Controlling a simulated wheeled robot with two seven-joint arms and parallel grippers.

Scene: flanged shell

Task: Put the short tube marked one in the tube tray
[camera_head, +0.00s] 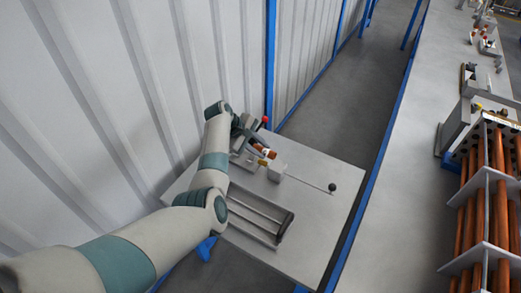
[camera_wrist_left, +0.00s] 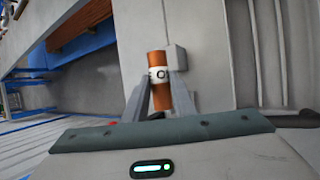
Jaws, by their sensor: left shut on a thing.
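My left gripper (camera_head: 254,145) is over the small grey table and shut on a short orange tube (camera_head: 268,153) with a white band. In the left wrist view the gripper (camera_wrist_left: 159,92) has its two fingers on either side of the tube (camera_wrist_left: 158,60), and the band's lettering is partly hidden, with an "O" showing. A long frame with metal rails and a dark end (camera_head: 262,218), which looks like the tube tray, lies on the table's near part, apart from the tube. My right gripper is not in view.
A pale block with a rod ending in a black ball (camera_head: 332,187) stands on the table (camera_head: 310,235), right of the tube. A red ball (camera_head: 265,119) is behind the gripper. A rack of long orange tubes (camera_head: 485,200) stands at the right. The table's right front is clear.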

